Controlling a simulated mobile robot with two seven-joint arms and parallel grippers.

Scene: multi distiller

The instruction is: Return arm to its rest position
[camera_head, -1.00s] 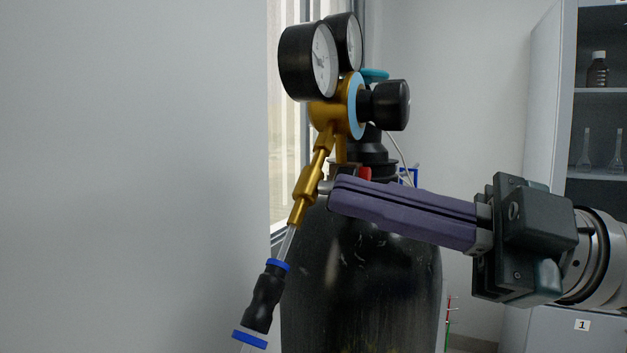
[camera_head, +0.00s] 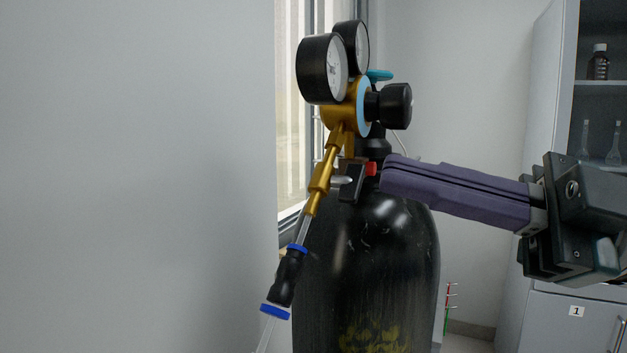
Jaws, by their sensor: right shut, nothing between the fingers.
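My right gripper (camera_head: 388,180) comes in from the right with its purple fingers closed together and nothing between them. Its fingertips are in front of the neck of a black gas cylinder (camera_head: 365,265), just right of a small red part (camera_head: 371,169). A brass regulator (camera_head: 340,115) with two round black gauges (camera_head: 323,69) and a black knob (camera_head: 395,106) sits on top of the cylinder. A brass outlet (camera_head: 319,188) slants down from it to a clear tube and a black connector with blue rings (camera_head: 286,279). My left gripper is not in view.
A grey cabinet (camera_head: 545,130) with glassware and a brown bottle (camera_head: 598,63) stands at the right behind my arm. A plain wall (camera_head: 130,180) fills the left side. A window (camera_head: 292,100) is behind the regulator. A thin rack (camera_head: 448,308) stands on the floor.

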